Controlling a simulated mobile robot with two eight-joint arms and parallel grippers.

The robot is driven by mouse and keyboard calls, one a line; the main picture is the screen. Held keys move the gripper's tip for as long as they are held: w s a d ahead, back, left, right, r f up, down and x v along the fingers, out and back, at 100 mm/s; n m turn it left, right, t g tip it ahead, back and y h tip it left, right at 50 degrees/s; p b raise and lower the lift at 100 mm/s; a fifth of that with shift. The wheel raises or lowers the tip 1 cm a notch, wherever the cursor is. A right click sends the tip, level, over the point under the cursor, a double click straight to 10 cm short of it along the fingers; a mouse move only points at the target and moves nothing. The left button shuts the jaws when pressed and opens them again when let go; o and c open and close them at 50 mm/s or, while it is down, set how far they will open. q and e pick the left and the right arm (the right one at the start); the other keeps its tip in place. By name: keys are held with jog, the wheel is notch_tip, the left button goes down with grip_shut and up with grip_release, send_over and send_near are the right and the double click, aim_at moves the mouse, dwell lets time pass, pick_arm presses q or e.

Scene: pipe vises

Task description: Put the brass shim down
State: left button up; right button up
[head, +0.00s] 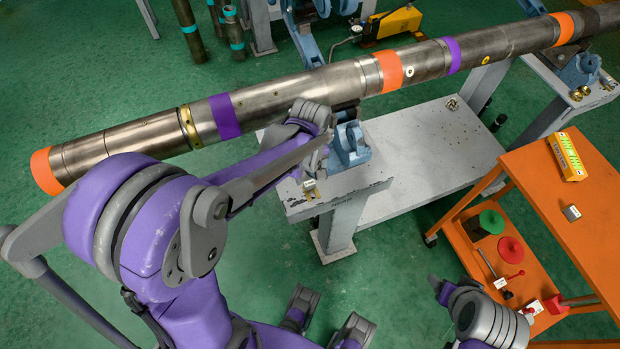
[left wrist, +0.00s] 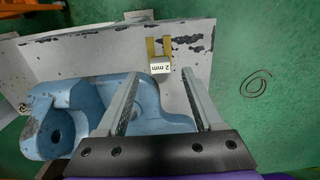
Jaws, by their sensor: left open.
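The brass shim (head: 309,188) is a small two-pronged piece with a white tag. It rests on the near end of the grey bench, close to the front edge. In the left wrist view the shim (left wrist: 160,64) shows its tag, which reads "2 mm", and its prongs point away from me. My left gripper (left wrist: 158,76) is open, with the shim just past and between its fingertips, not clamped. In the head view my left gripper (head: 322,135) is beside the blue pipe vise (head: 348,146), partly hidden by its own wrist. My right gripper's jaws do not show.
A long steel pipe (head: 275,103) with orange and purple bands lies across the vises, close above my left wrist. At the right an orange cart (head: 540,180) carries a yellow case (head: 566,157) and a small grey block (head: 571,212).

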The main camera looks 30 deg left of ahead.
aim_at(310, 185)
pick_arm(q)
notch_tip(310, 185, up, 7)
jog(key=s+d+m+t, duration=0.1)
jog(key=s+m+t, duration=0.1)
jog(key=s+m, duration=0.3)
jog(key=s+d+m+t, duration=0.2)
jog(key=s+m, duration=0.3)
jog(key=s, duration=0.3)
jog(key=shift+d+r+t+p, duration=0.2)
jog(key=shift+d+t+p, duration=0.1)
jog(key=shift+t+p, duration=0.2)
jog(key=r+p, duration=0.3)
jog(key=w+r+p, duration=0.1)
jog(key=r, duration=0.1)
